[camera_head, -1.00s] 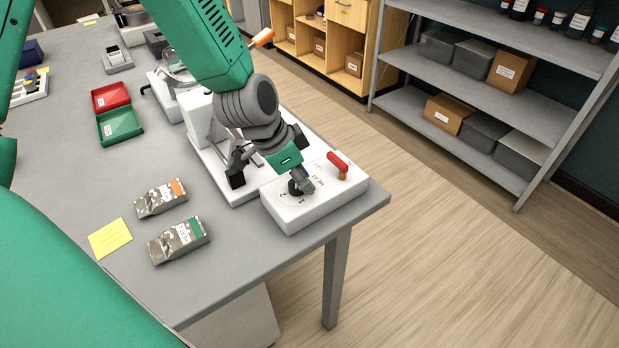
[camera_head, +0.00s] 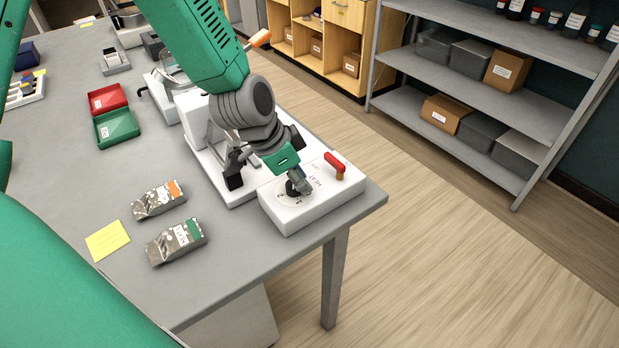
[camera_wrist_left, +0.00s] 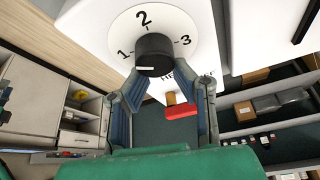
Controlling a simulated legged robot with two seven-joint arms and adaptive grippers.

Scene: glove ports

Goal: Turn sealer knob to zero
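The sealer knob (camera_wrist_left: 155,54) is black and round, on a white dial (camera_wrist_left: 192,22) marked 1, 2 and 3. In the left wrist view a pale mark sits at the knob's lower edge, opposite the 2. My left gripper (camera_wrist_left: 158,80) has one finger near each side of the knob's lower edge. I cannot tell if they touch it. In the head view, my left gripper (camera_head: 301,184) is at the knob (camera_head: 292,188) on the white sealer box (camera_head: 325,208), partly covering the dial. No zero shows. My right gripper is out of view.
A red-topped lever (camera_head: 335,161) stands on the box close to my left gripper. Two silver pouches (camera_head: 159,199) and a yellow note (camera_head: 107,240) lie on the grey table (camera_head: 230,265). Red and green trays (camera_head: 118,127) are farther back. Shelves stand across the floor.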

